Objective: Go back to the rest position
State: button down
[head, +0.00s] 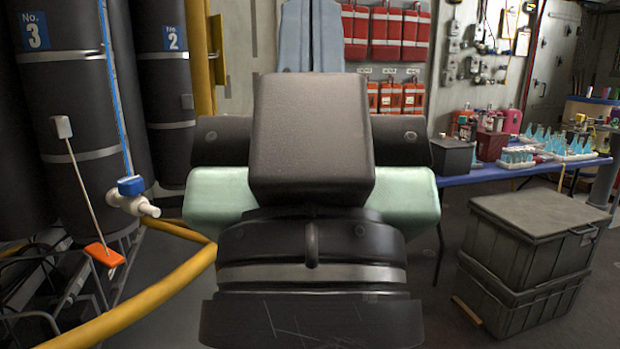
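My arm fills the middle of the head view, with dark links and pale green parts, and hides what lies behind it. My gripper is not visible in this view, so its fingers and anything in them cannot be seen.
Tall black tanks (70,110) with a blue-handled valve (131,187) stand at left. A yellow pipe (165,288) curves low in front of them. Stacked grey crates (530,250) stand at right, before a blue table (480,175) with bottles. Red packs (390,35) hang behind.

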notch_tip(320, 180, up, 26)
jog(key=p, duration=2.3)
jog(key=shift+p, duration=0.4)
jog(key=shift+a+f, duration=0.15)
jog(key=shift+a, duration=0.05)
